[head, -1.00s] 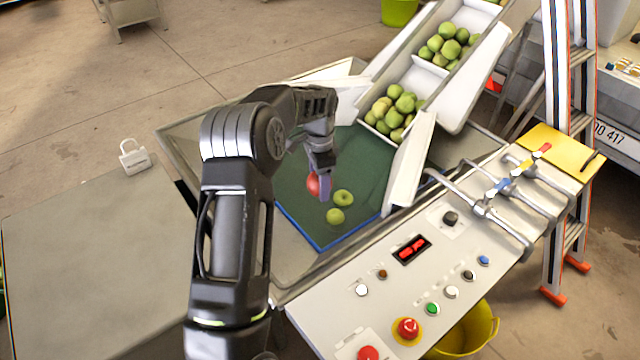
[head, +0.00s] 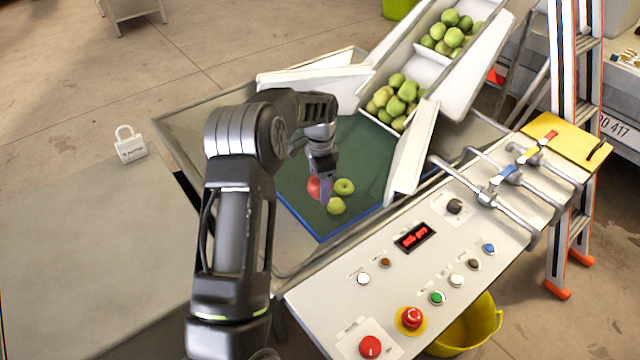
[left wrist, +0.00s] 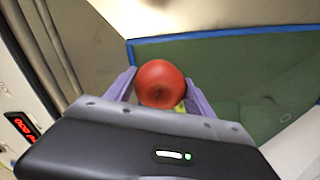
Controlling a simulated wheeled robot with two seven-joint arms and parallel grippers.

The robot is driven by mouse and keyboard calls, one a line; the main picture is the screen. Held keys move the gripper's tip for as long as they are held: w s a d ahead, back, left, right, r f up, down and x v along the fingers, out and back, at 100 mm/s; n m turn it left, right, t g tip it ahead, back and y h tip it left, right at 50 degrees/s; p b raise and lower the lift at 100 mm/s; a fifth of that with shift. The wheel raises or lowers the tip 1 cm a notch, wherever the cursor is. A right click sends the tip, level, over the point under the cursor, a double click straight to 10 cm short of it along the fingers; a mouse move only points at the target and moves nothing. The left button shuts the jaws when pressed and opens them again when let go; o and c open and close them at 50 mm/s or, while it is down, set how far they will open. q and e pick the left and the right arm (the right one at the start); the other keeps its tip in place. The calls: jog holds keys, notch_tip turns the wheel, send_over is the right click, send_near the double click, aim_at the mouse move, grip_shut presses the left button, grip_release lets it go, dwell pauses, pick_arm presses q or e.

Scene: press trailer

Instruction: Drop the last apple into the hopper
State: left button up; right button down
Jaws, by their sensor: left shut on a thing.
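My left gripper (head: 321,188) is shut on a red apple (head: 314,187), over the green mat (head: 361,156) with the blue edge. In the left wrist view the red apple (left wrist: 160,84) sits between the two purple fingers of the left gripper (left wrist: 156,88). Two green apples, one (head: 344,187) and the other (head: 336,206), lie on the mat right beside the gripper. A bit of yellow-green shows behind the red apple in the left wrist view. My right gripper is in neither view. I cannot tell which part is the hopper.
A white chute (head: 432,74) with several green apples in its compartments slopes up behind the mat. A control panel (head: 400,290) with buttons and levers stands in front. A yellow bucket (head: 468,328) is below it. A ladder (head: 572,130) stands at right. The left tabletop (head: 90,250) is mostly clear.

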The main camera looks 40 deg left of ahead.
pick_arm(q)
jog(key=o, duration=1.6)
jog(key=shift+r+b, duration=0.35)
jog(key=shift+r, duration=3.6)
